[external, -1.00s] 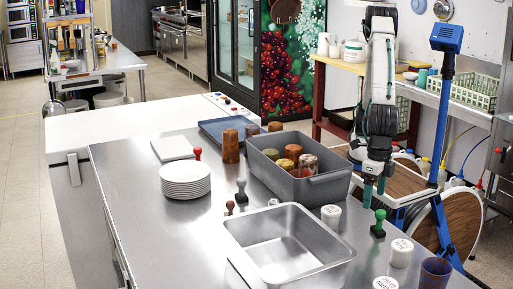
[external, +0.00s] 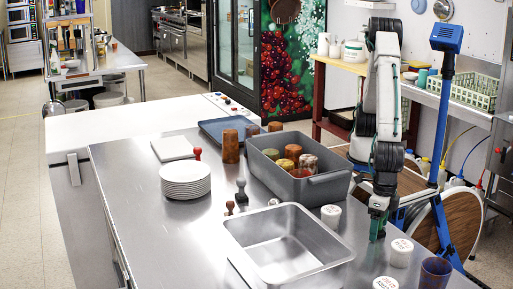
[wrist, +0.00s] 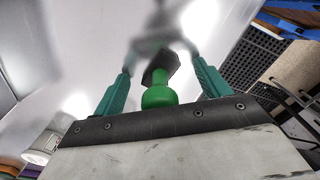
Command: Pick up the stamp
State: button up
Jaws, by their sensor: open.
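The green-handled stamp (wrist: 158,96) with a dark hexagonal base stands on the steel counter; in the wrist view it is between the two teal fingers of my gripper (wrist: 160,72). The fingers are open, one on each side, with gaps between them and the handle. In the external view my gripper (external: 378,226) points down at the counter's right side and hides the stamp. Other stamps stand further left: one red (external: 198,154), one dark grey (external: 241,190) and one brown (external: 229,208).
A steel basin (external: 232,240) lies left of my gripper. A grey tub (external: 327,188) holding several cups is behind it. White lidded pots (external: 401,260) (external: 331,222) and a dark cup (external: 436,270) stand close by. A plate stack (external: 185,186) is at left.

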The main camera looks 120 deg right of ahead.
jog(key=c, duration=1)
jog(key=shift+c, duration=0.2)
jog(key=shift+r, duration=0.5)
jog(key=r, duration=0.2)
jog(key=shift+s+d+r, duration=0.15)
jog(key=shift+s+r, duration=0.05)
jog(key=shift+r, duration=0.2)
jog(key=s+d, duration=0.3)
jog(key=s, duration=0.1)
jog(key=s+d+r, duration=0.1)
jog(key=s+d, duration=0.2)
jog(key=s, duration=0.1)
jog(key=s+d, duration=0.3)
jog(key=s, duration=0.1)
jog(key=shift+s+d+r, duration=0.15)
jog(key=shift+s+r, duration=0.05)
jog(key=shift+r, duration=0.05)
